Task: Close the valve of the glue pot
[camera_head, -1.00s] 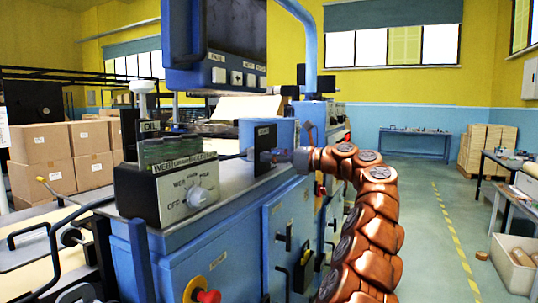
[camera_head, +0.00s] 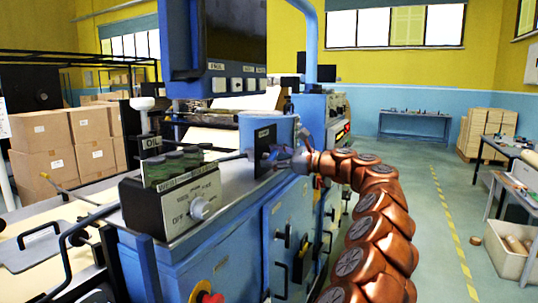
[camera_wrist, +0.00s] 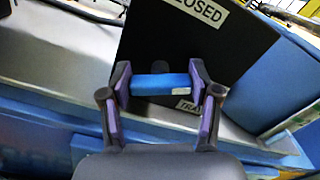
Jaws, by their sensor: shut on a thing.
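The blue glue pot (camera_head: 280,122) stands on the machine's top, with a dark plate (camera_head: 264,150) on its front. In the wrist view that black plate (camera_wrist: 215,50) fills the upper middle. It bears a white CLOSED label (camera_wrist: 197,10) at the top and a partly hidden label (camera_wrist: 186,105) lower down. My gripper (camera_wrist: 160,84) is at the plate, its two purple-lined fingers shut on the blue valve handle (camera_wrist: 158,85). The handle lies crosswise between the fingers, below the CLOSED label. In the head view my gripper (camera_head: 288,160) is small, and the handle is hard to make out.
A control box (camera_head: 172,195) with a selector knob stands on the machine left of the pot. A screen (camera_head: 225,60) hangs above. Cardboard boxes (camera_head: 60,145) are stacked at the left.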

